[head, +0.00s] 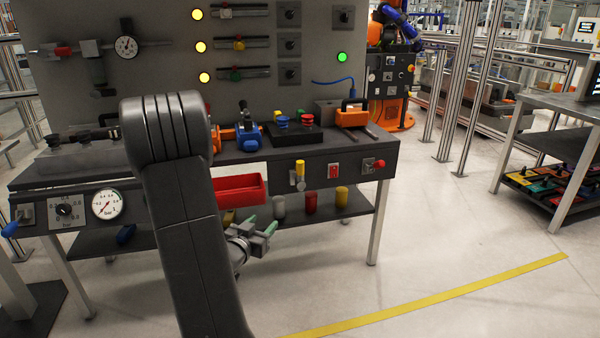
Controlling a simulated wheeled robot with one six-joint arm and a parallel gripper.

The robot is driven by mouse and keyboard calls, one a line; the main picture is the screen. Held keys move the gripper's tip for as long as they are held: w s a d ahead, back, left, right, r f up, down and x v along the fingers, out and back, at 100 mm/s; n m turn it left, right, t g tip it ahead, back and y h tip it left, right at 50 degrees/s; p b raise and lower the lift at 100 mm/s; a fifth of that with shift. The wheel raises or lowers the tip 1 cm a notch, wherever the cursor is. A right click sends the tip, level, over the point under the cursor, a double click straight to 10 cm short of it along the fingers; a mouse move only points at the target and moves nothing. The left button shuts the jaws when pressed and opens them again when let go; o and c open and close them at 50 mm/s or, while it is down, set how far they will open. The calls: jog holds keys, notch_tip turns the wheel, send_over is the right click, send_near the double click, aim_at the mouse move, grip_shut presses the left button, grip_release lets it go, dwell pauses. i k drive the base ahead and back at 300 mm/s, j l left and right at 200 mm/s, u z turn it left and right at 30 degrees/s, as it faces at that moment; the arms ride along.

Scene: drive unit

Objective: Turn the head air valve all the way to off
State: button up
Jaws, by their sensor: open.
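Several valves or controls could be the head air valve, and I cannot read any label that tells which. A yellow-handled valve (299,175) sits on the bench's front panel, its handle roughly upright. A red-knobbed control (375,164) is at the panel's right end. A blue-handled lever (13,224) is at the far left, and a red-handled valve (62,52) is on the pipe at upper left. My gripper (261,227), with green fingertips, is open and empty, below and left of the yellow-handled valve in the picture, apart from it.
A red bin (238,190) hangs under the bench top (345,150), just above my gripper. Cylinders (310,202) stand on the lower shelf. A pressure gauge (107,204) and dial (65,210) are at front left. Floor right of the bench is clear, with a yellow line (450,294).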

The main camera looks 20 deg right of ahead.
aim_at(300, 184)
jog(key=i+l, duration=0.2)
jog(key=i, duration=0.25)
jog(key=i+l, duration=0.2)
jog(key=i, duration=0.25)
jog(key=l+z, duration=0.05)
